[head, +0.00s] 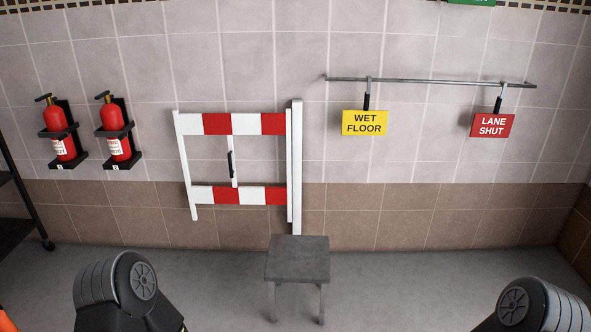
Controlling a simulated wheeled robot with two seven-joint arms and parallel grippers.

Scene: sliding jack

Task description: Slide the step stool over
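The step stool (297,258) is a small grey stool with a square flat top. It stands upright on the floor near the middle of the head view, in front of the wall and below the right post of a red and white barrier. Parts of my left arm show at the lower left and parts of my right arm at the lower right, both apart from the stool. Neither gripper's fingers show in the head view.
A red and white barrier gate (245,195) hangs on a white post (297,170) behind the stool. Two fire extinguishers (59,130) are on the wall at left. A rail (430,81) holds yellow (364,123) and red (493,125) signs. Floor beside the stool is clear.

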